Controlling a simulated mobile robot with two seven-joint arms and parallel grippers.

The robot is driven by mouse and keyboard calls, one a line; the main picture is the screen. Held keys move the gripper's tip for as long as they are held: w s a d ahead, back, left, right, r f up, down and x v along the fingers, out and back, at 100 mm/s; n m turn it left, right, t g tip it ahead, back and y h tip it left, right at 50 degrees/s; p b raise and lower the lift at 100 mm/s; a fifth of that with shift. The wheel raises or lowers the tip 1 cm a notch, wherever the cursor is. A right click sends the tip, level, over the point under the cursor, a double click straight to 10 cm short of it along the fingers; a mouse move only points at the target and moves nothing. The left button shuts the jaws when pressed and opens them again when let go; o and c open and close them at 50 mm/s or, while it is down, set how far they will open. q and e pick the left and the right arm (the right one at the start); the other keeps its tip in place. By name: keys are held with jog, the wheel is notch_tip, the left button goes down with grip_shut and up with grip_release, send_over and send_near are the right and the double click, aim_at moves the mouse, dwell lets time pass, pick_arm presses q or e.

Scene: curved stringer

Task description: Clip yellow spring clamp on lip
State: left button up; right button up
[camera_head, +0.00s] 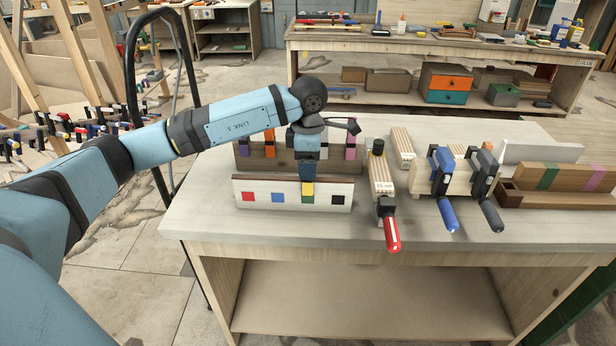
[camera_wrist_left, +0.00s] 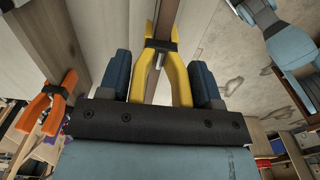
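The yellow spring clamp (camera_wrist_left: 178,82) is between the two fingers of my left gripper (camera_wrist_left: 162,88), which press on its handles. In the head view my left gripper (camera_head: 308,172) points down at the front white board, and the clamp (camera_head: 308,188) shows yellow below it. The clamp's dark jaw end lies at a long thin edge, the lip (camera_head: 290,179), in the wrist view. Whether the jaws straddle the lip is hard to tell. The white board (camera_head: 263,198) has blue, red, green and black squares. My right gripper is not in view.
A brown rack (camera_head: 262,163) behind the board holds orange, purple and pink clamps. An orange clamp (camera_wrist_left: 45,105) is left of the gripper in the wrist view. A red-handled clamp (camera_head: 390,228), blue-handled clamp (camera_head: 447,213) and wood pieces stand right. The table's (camera_head: 205,222) front left is clear.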

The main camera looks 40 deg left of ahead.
pick_arm(q)
jog(key=c, duration=0.6)
jog(key=shift+c, duration=0.2)
